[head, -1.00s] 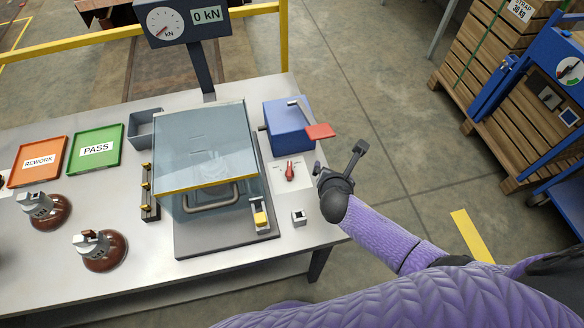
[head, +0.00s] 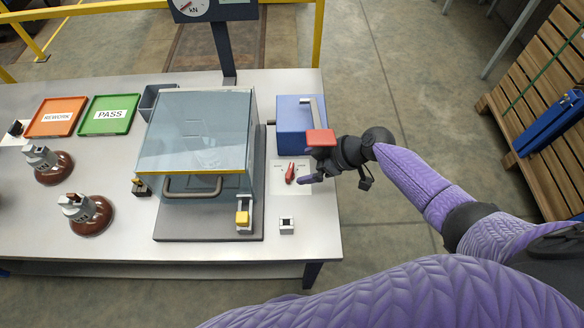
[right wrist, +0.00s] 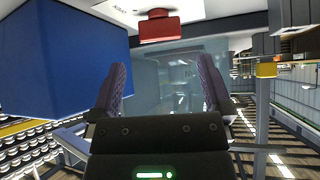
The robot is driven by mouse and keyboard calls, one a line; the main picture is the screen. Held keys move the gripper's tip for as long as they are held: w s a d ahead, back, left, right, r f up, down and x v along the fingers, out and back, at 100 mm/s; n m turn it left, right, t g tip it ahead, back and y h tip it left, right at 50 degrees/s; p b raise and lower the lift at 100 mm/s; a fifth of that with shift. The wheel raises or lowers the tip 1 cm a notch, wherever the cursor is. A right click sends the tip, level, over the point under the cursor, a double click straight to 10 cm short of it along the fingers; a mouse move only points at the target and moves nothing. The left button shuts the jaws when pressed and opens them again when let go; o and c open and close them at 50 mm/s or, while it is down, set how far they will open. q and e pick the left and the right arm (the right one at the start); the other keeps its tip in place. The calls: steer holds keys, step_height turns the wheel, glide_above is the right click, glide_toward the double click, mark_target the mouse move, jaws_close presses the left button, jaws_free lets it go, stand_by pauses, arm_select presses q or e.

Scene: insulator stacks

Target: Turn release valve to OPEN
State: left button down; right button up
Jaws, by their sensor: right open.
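The release valve is a small red knob (head: 290,173) on a white plate (head: 303,186) at the table's right side. Its pointer stands roughly upright in the head view; the plate's lettering is too small to read. My right gripper (head: 310,167) is just right of the knob, by the red lever pad (head: 320,138), and apart from the knob. In the right wrist view its two fingers (right wrist: 165,90) are spread with nothing between them. My left gripper is out of view.
A blue box (head: 296,130) with the lever stands behind the valve. Brown insulators (head: 90,218) and orange and green trays (head: 106,116) are further left.

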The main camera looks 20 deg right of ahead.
mark_target(291, 170)
steer(key=b+x, duration=0.1)
steer(key=x, duration=0.4)
steer(key=shift+f+b, duration=0.15)
steer(key=shift+b, duration=0.15)
steer(key=shift+a+f, duration=0.1)
steer(key=shift+a, duration=0.05)
steer(key=shift+c, duration=0.3)
